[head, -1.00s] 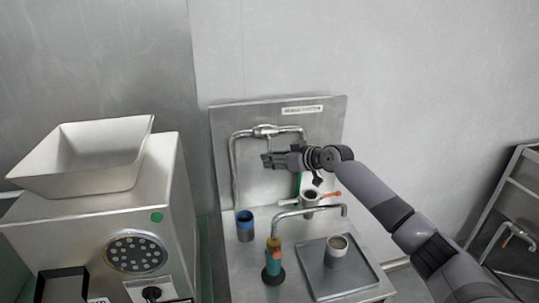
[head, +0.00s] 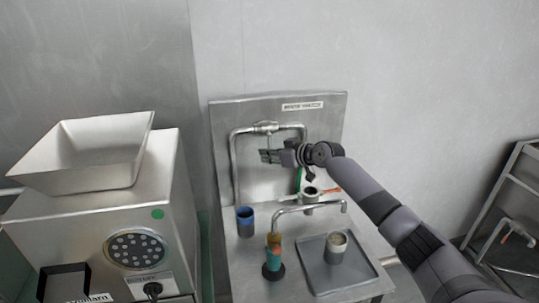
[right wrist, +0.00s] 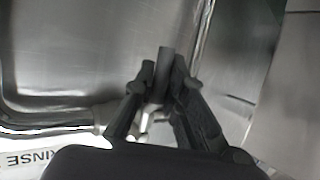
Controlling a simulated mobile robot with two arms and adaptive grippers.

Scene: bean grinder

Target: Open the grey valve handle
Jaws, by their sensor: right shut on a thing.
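The grey valve handle (right wrist: 163,72) is a short bar that shows between the fingers in the right wrist view. It belongs to the bent metal pipe (head: 233,160) on the upright steel back plate. My right gripper (head: 268,156) is in front of this pipe in the head view, below the pipe's top fitting (head: 265,127). In the right wrist view, the gripper (right wrist: 160,95) is shut on the handle, with one dark finger on each side. The gripper hides most of the handle in the head view. My left gripper is not in view.
A steel grinder with a hopper (head: 84,150) stands at the left. A metal rack (head: 505,205) is at the right.

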